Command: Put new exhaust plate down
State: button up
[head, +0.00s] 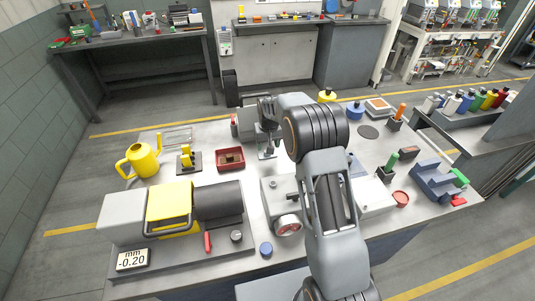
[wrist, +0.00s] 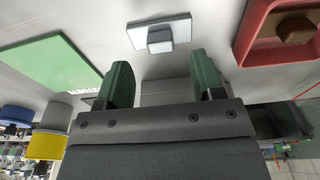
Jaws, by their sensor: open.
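A small light grey square plate (wrist: 160,30) with a raised block on it lies flat on the bench, ahead of my fingers in the wrist view. I take it for the new exhaust plate. In the head view a pale plate (head: 267,154) shows just below my gripper (head: 270,148), partly hidden by it. My gripper is open in the wrist view (wrist: 158,82), its two green-padded fingers wide apart. Nothing is between them, and the plate is apart from the fingertips.
A red tray (head: 230,167) with a brown block stands left of my gripper in the head view. A blue fixture (head: 432,180) is at the right.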

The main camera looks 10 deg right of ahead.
jog(key=shift+w+f+p, duration=0.15)
jog(key=shift+f+p, duration=0.3)
jog(key=shift+f, duration=1.5)
jog(key=c, duration=1.1)
jog(key=shift+r, duration=0.1)
notch_tip(320, 180, up, 10)
jog(key=b, duration=0.2)
